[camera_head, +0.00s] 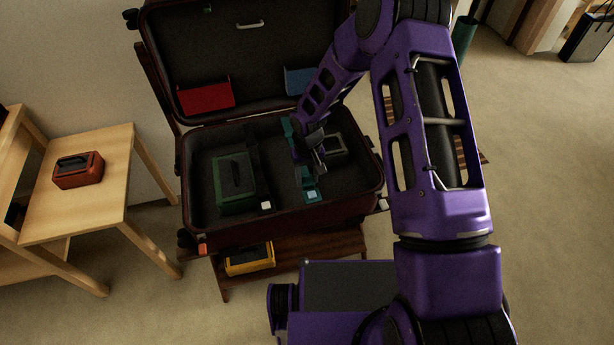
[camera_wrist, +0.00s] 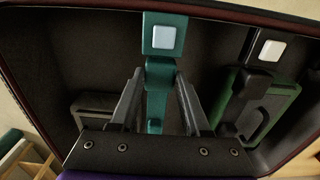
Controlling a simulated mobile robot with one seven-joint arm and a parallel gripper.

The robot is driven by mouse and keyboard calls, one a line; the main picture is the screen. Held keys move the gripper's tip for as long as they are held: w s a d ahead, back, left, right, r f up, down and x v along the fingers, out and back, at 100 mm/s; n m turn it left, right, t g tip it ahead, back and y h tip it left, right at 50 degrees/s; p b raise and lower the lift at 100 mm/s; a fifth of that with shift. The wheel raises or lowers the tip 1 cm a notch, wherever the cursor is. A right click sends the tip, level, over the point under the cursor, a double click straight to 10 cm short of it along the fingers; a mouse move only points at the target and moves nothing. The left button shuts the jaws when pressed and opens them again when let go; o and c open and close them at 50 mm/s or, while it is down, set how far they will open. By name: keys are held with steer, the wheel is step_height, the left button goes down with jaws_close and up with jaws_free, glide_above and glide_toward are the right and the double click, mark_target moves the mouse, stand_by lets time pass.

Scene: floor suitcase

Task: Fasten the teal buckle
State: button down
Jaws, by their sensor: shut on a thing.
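The teal buckle (camera_head: 309,188) is in the open suitcase, on a teal strap, with a pale square button facing up. In the wrist view its socket (camera_wrist: 148,43) is at top centre, and a teal tongue piece (camera_wrist: 156,100) runs up to it. My gripper (camera_wrist: 161,76) is shut on this teal piece, one finger on each side, just short of the socket; it also shows in the head view (camera_head: 318,158). The tongue and socket look lined up and touching or nearly so. I cannot tell whether they are latched. My gripper hides part of the strap in the head view.
The suitcase (camera_head: 300,231) holds a green case (camera_head: 234,182) under a black strap with a white button (camera_head: 266,205), and a grey-green case (camera_head: 336,146). Its lid stands open behind. A wooden table (camera_head: 100,195) with a red box (camera_head: 78,170) is left; a yellow box (camera_head: 249,259) sits below.

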mark_target(308, 181)
steer(key=shift+s+f, duration=0.1)
steer(key=shift+s, duration=0.25)
steer(key=shift+c, duration=1.8)
jaws_free()
steer(key=shift+w, duration=0.1)
steer(key=shift+w+r, duration=0.1)
steer(key=shift+r, duration=0.4)
step_height(308, 181, up, 16)
steer(key=p, duration=0.2)
steer(key=shift+r, duration=0.25)
